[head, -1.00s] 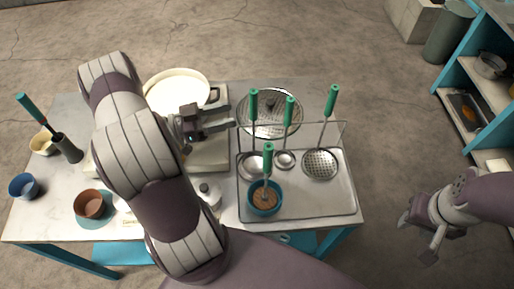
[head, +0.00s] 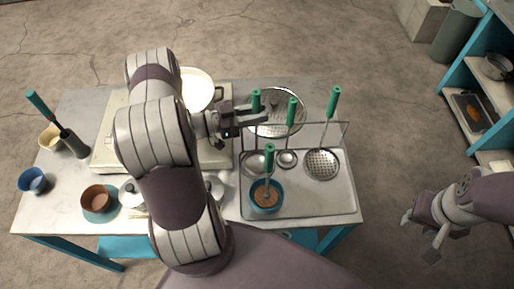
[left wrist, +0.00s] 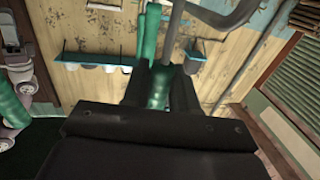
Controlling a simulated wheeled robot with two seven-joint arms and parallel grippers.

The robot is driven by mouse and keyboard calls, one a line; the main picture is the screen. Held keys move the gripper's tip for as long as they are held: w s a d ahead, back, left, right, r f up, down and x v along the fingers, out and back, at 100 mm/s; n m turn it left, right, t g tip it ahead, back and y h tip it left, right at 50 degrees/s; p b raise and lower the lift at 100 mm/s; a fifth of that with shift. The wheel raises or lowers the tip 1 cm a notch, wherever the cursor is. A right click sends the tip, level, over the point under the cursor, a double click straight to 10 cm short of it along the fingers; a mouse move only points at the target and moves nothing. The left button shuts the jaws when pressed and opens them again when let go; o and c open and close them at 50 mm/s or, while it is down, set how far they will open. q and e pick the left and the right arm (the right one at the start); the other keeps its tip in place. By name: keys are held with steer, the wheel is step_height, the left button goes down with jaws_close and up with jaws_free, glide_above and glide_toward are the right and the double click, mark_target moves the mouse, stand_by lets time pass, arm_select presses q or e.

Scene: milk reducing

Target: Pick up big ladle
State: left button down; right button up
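The big ladle has a green handle (head: 256,97) standing upright at the left of the utensil rack and a round metal bowl (head: 254,163) low on the rack tray. My left gripper (head: 262,112) is at this handle, its fingers pointing right and still apart. In the left wrist view green handle (left wrist: 158,90) shows between the two dark fingers; firm contact cannot be made out. My right gripper (head: 422,232) is open and empty, off the table's right side.
A smaller ladle (head: 287,158), a skimmer (head: 322,163) and a green-handled tool in a teal cup (head: 266,203) stand close by on the rack tray (head: 315,205). A strainer lid (head: 281,128) lies behind. A white pot (head: 197,90) sits left of my gripper.

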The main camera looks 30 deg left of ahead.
arm_select(q)
step_height(320, 180, up, 18)
steer(key=shift+b, duration=0.45)
stand_by(0.4)
